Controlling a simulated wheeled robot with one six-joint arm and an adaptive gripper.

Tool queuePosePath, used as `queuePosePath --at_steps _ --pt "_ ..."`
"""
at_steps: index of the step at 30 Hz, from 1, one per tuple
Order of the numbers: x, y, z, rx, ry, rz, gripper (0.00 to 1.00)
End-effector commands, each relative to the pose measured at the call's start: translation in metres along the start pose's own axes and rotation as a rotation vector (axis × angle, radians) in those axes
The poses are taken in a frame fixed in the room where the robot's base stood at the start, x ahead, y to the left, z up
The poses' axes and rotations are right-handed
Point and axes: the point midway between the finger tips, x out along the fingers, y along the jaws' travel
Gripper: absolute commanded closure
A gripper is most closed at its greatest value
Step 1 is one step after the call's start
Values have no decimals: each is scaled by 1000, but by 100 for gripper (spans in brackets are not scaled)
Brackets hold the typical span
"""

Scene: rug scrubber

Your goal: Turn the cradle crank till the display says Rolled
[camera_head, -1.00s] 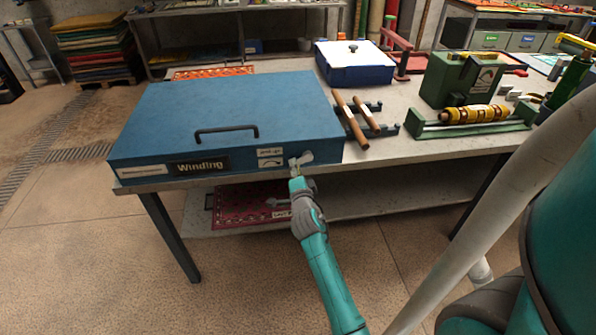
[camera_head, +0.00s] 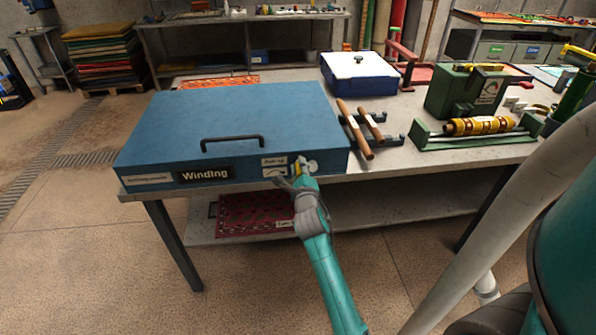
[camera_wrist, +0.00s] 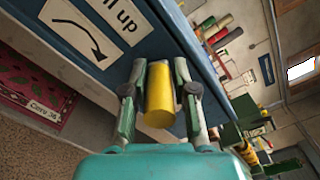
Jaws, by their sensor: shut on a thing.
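The blue rug cradle (camera_head: 225,120) is a flat box with a black handle on its lid, set at the left of the bench. Its display (camera_head: 205,174) on the front reads "Winding". The crank is at the right end of the front face; its yellow grip (camera_wrist: 160,98) shows in the wrist view between my fingers. My gripper (camera_head: 294,178) is shut on this grip; in the wrist view my gripper (camera_wrist: 160,92) has a finger on each side of it. A label with a curved arrow (camera_wrist: 78,30) is beside the crank. The crank's arm is mostly hidden.
On the bench (camera_head: 400,163) stand a blue box with a white lid (camera_head: 358,73), a rack with two brown rollers (camera_head: 357,130), and a green machine (camera_head: 463,90) with a yellow roller (camera_head: 480,125). A red patterned rug (camera_head: 250,214) lies on the shelf below. Floor in front is clear.

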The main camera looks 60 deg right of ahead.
Motion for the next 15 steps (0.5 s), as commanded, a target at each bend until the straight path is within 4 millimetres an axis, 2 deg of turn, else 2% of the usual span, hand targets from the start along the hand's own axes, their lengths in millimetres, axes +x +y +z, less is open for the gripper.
queuePosePath --at_steps 6,15 --pt "0 -7 -2 184 5 4 100" --pt "0 -15 -3 359 7 5 100"
